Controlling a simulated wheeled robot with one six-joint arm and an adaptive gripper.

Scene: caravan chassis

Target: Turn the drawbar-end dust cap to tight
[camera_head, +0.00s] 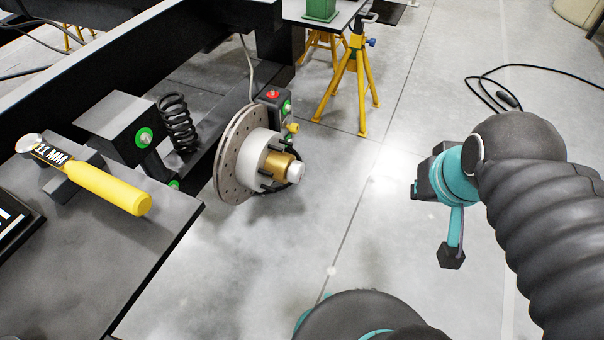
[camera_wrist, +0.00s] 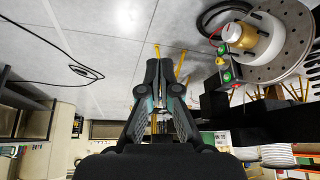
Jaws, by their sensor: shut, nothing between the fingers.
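A drilled brake disc (camera_head: 233,150) with a pale hub (camera_head: 256,152) stands on the chassis, left of centre in the head view. A gold collar or cap (camera_head: 279,168) sits on the hub, with a light grey end piece (camera_head: 296,173). I cannot tell whether this is the drawbar-end cap. In the wrist view the gold part (camera_wrist: 232,32) and disc (camera_wrist: 285,45) are at the upper right. My gripper (camera_wrist: 159,68) is shut and empty, pointing away from me.
A yellow-handled tool (camera_head: 108,188) marked 11 MM lies on the dark bench (camera_head: 110,265) at the left. A black coil spring (camera_head: 178,124) is behind the disc. A yellow stand (camera_head: 350,85) stands beyond.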

